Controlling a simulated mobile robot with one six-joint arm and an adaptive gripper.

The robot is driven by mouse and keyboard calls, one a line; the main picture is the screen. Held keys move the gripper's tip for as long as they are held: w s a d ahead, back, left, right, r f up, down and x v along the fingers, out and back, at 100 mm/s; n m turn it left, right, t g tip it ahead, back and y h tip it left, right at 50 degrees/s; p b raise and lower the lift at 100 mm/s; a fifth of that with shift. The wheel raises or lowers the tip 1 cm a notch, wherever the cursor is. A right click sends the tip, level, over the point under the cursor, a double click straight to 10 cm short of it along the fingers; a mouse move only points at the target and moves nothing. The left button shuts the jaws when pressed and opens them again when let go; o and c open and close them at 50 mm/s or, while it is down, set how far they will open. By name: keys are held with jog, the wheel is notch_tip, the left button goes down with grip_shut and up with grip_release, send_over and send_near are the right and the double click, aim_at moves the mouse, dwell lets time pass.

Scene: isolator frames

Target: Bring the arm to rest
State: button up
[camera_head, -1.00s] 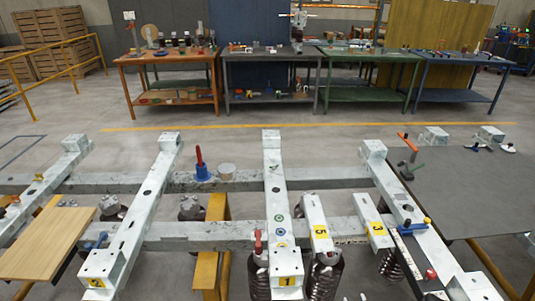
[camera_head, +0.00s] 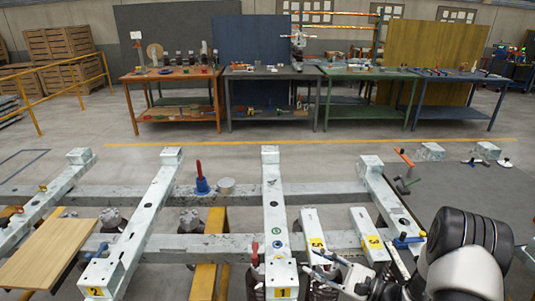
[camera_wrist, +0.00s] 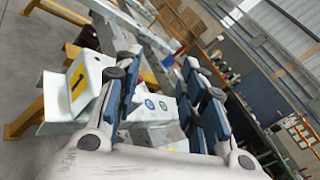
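My arm reaches in from the lower right of the head view. My gripper (camera_head: 314,265) is low over the pale steel frame (camera_head: 269,195), near the beams marked 1 and 5. In the wrist view my gripper (camera_wrist: 160,64) has its two blue-padded fingers well apart with nothing held between them. Part of the frame, with a yellow label and round stickers, shows behind and between the fingers. My arm covers part of the frame's right side in the head view.
A wooden board (camera_head: 49,254) lies on the frame at the left. A dark tabletop (camera_head: 455,195) is at the right. Open floor (camera_head: 320,150) separates the frame from the workbenches.

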jog(key=s+a+r+n+g+h, duration=0.2)
jog(key=s+a+r+n+g, duration=0.35)
jog(key=s+r, duration=0.2)
jog(key=s+a+r+n+g+h, duration=0.2)
jog(key=s+a+r+n+g, duration=0.2)
jog(key=s+r+n+g, duration=0.25)
jog(key=s+d+r+n+t+h, duration=0.3)
jog(key=s+d+h, duration=0.1)
jog(key=s, duration=0.4)
jog(key=s+d+r+n+t+h, duration=0.3)
jog(key=s+d+h, duration=0.2)
jog(key=s+h, duration=0.1)
jog(key=shift+s+d+r+t+h, duration=0.2)
jog(key=shift+s+t+h, duration=0.2)
jog(key=shift+s, duration=0.45)
